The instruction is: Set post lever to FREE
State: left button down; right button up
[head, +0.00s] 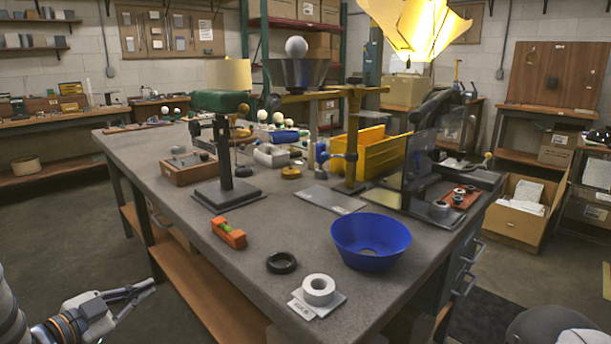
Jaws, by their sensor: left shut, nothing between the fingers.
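A small dark lever or clamp (338,156) sticks out to the left from the post at mid height. Its setting and any FREE marking are too small to read. My left gripper (150,290) is low at the left, beside the bench and well away from both posts. It is shut and empty. My right gripper is not in view.
A blue bowl (370,243), a white roll (318,289), a black ring (281,263) and an orange level (229,233) lie on the near part of the workbench (190,221). Yellow bins (372,153) and a clear panel (420,160) stand behind and right of the brass post. A lit yellow shade (418,30) hangs above.

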pick_arm(q)
jog(key=s+d+f+n+g+y+p, duration=0.15)
jog(key=s+d+f+n+g, duration=0.25)
jog(key=s+f, duration=0.6)
jog(key=s+d+f+n+g+y, duration=0.35)
jog(key=s+f, duration=0.45)
jog(key=s, duration=0.4)
jog(key=s+d+n+g, duration=0.1)
jog(key=s+g, duration=0.2)
jog(key=s, duration=0.6)
jog(key=s+d+r+n+g, duration=0.1)
jog(key=s+d+n+g, duration=0.1)
jog(key=s, duration=0.8)
jog(key=s+d+n+g+y, duration=0.1)
jog(key=s+g, duration=0.3)
jog(key=s, duration=0.6)
jog(key=shift+d+r+p, duration=0.25)
jog(key=shift+r+p, duration=0.15)
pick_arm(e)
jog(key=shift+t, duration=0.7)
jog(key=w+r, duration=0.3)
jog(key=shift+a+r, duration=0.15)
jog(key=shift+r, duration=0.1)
pick_arm(q)
jog(key=c, duration=2.4)
grip_release()
